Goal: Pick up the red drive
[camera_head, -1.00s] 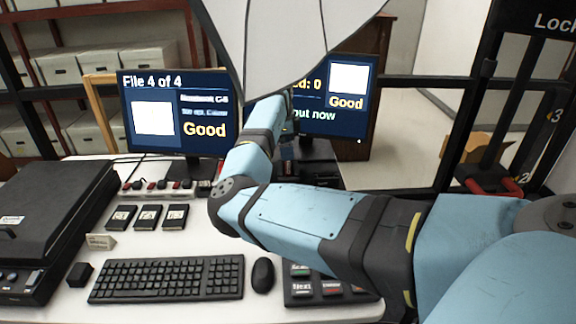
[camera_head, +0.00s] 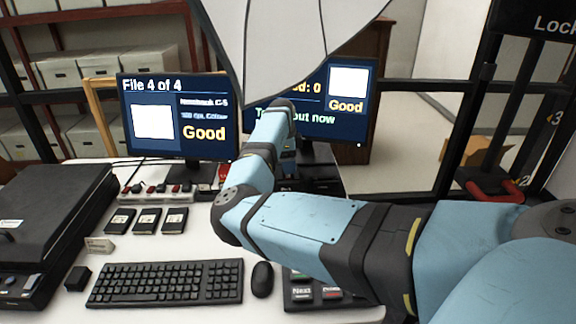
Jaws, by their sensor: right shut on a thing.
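My left gripper is not in view.
A power strip (camera_head: 150,190) with red switches lies behind three dark cartridges (camera_head: 146,221). A keyboard (camera_head: 165,284), mouse (camera_head: 262,279) and button panel (camera_head: 318,292) are in front. A black scanner (camera_head: 45,215) stands left. Two monitors (camera_head: 178,118) stand behind.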

